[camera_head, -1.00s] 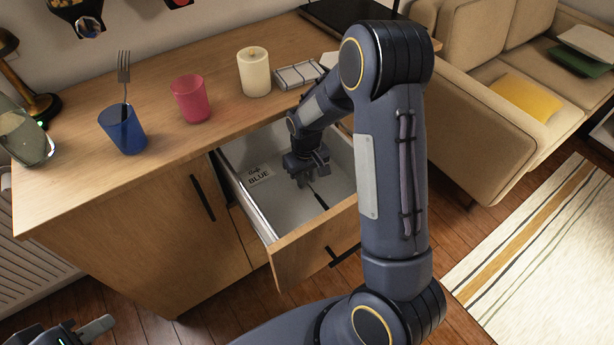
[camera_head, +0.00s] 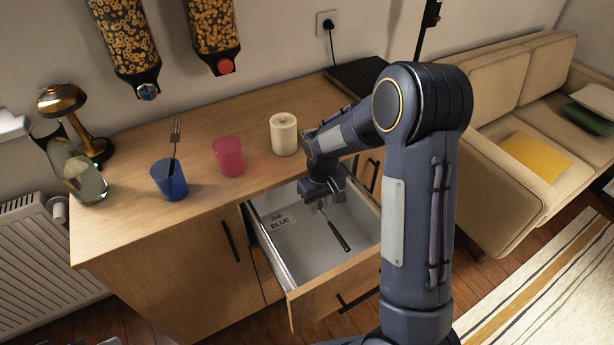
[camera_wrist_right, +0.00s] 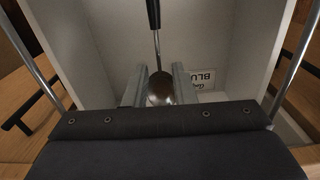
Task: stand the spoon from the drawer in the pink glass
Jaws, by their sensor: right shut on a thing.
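The spoon (camera_head: 335,230) has a dark handle and a metal bowl. My right gripper (camera_head: 322,203) is shut on the spoon near its bowl end, over the open drawer (camera_head: 284,262). In the right wrist view the bowl (camera_wrist_right: 160,88) is between the two fingers and the dark handle (camera_wrist_right: 154,14) points away. The pink glass (camera_head: 228,157) stands upright on the counter, left of the gripper, with nothing seen sticking out of it. My left gripper is not clearly in view; only a bit of my left arm may show at the bottom left edge.
A blue glass (camera_head: 169,182) holding a fork (camera_head: 175,135) stands left of the pink glass. A card reading BLUE (camera_head: 281,223) lies in the drawer. Cereal dispensers (camera_head: 215,35) hang above. The front counter strip is clear.

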